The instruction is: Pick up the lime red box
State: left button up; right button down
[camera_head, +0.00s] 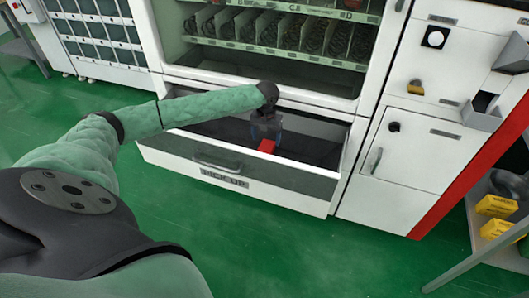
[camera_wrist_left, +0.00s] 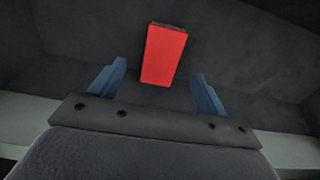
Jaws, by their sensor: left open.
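The red box (camera_head: 267,146) lies inside the open drawer of the vending machine. My left gripper (camera_head: 266,128) reaches down into the drawer, just above and behind the box in the head view. In the left wrist view the box (camera_wrist_left: 163,54) shows as a plain red block, slightly tilted, beyond the fingertips and between their lines. My left gripper (camera_wrist_left: 156,84) is open with its two blue fingers apart and nothing between them. No lime colour shows on the box. My right gripper is not in view.
The drawer (camera_head: 240,164) is pulled out, with its front panel and handle toward me. Its dark floor is otherwise bare around the box. Spiral product shelves (camera_head: 285,33) are above. A side stand holds yellow boxes (camera_head: 497,206) at right.

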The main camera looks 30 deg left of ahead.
aim_at(265, 148)
pick_arm(q)
jog(key=shift+s+a+f, duration=0.1)
jog(key=shift+a+f, duration=0.05)
jog(key=shift+f, duration=3.4)
jog(key=c, duration=1.1)
